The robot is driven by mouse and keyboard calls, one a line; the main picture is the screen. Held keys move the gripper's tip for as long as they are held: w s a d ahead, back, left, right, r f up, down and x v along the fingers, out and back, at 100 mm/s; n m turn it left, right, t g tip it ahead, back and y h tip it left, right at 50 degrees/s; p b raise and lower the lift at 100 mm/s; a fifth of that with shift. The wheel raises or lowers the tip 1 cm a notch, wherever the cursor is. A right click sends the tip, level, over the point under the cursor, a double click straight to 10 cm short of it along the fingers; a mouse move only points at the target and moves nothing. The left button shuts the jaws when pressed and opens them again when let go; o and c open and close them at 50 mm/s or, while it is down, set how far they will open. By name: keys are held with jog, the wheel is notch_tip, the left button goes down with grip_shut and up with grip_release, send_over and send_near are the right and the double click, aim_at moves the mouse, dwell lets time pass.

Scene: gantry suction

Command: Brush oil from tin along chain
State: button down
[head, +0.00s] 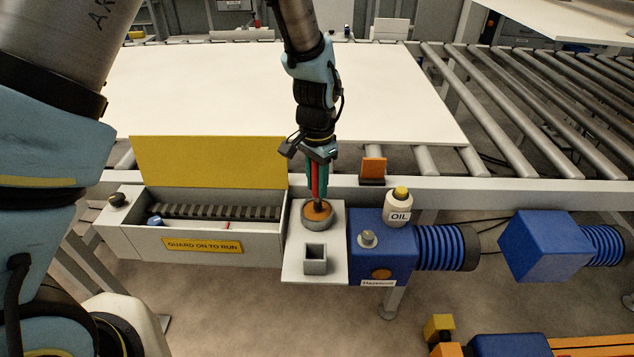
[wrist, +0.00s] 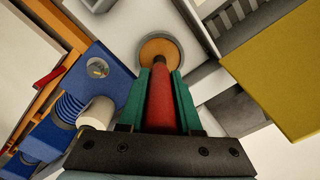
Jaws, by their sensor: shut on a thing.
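My gripper (head: 317,184) is shut on a brush with a red handle (wrist: 162,100), held upright with its head down. The brush's lower end is in the round tin of orange-brown oil (head: 317,216), on a light grey shelf; the bristles are hidden. The tin also shows in the wrist view (wrist: 174,42). The chain (head: 215,212), dark and linked, lies in an open grey trough to the left of the tin. The yellow guard (head: 208,162) stands raised behind the trough.
A small empty square holder (head: 315,260) stands in front of the tin. A blue gearbox (head: 367,240) with a white oil bottle (head: 398,208) on it is to the right. A large white board (head: 230,95) lies on rollers.

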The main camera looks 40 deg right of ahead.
jog(key=shift+f, duration=0.55)
dwell(1.2)
jog(key=shift+r, duration=0.1)
jog(key=shift+r+p, duration=2.3)
jog(key=shift+r, duration=1.2)
jog(key=shift+s+f, duration=0.1)
